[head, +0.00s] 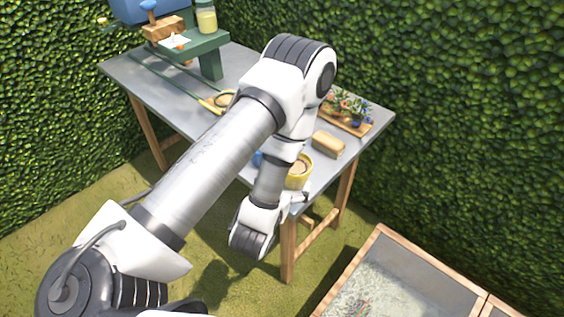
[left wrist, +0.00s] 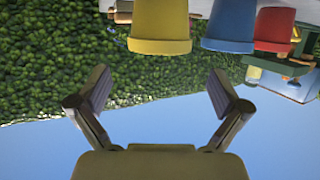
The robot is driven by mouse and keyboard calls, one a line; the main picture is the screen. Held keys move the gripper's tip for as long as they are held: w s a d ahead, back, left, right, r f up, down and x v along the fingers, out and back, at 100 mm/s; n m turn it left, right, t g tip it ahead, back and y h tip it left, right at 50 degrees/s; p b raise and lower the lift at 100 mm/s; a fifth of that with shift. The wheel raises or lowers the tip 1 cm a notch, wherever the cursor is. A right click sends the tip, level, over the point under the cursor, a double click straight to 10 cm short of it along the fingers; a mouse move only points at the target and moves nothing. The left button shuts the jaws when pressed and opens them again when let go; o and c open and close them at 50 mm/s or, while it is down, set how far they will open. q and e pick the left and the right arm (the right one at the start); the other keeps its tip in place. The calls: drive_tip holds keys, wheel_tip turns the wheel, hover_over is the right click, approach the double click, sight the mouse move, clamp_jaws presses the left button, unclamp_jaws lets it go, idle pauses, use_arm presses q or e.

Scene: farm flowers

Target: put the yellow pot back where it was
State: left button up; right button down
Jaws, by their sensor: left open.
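The yellow pot (head: 298,173) stands near the front right edge of the grey table, partly hidden by my left arm. In the left wrist view, which looks upside down, the yellow pot (left wrist: 160,28) is at the top middle. The blue pot (left wrist: 231,24) and the red pot (left wrist: 274,28) are to its right. My left gripper (left wrist: 160,76) is open and empty, its fingers spread apart below the yellow pot in that picture, with a gap between them and the pot. In the head view, my left arm mostly hides the blue pot (head: 257,158). My right gripper is not in view.
The table (head: 150,85) also carries a tan block (head: 328,144), a tray of flowers (head: 348,108), long green-handled tools (head: 180,85) and a green stand (head: 205,43) with a jar. A wood-framed bed (head: 345,285) stands at front right. Hedges close the back.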

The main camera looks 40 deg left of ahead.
use_arm(q)
drive_tip(key=s+d+f+m+g+h+p, duration=0.1)
drive_tip(key=s+d+f+g+h+p, duration=0.1)
drive_tip(key=s+f+g, duration=0.5)
drive_tip(key=s+d+f+m+g+h+p, duration=0.1)
drive_tip(key=s+d+f+g, duration=0.3)
drive_tip(key=s, duration=0.9)
wheel_tip(320, 180, down, 3)
drive_tip(key=m+g+h, duration=0.1)
drive_tip(key=g, duration=0.1)
drive_tip(key=shift+s+f+g+h+p, duration=0.2)
drive_tip(key=shift+s+g+h+p, duration=0.2)
drive_tip(key=shift+d, duration=0.1)
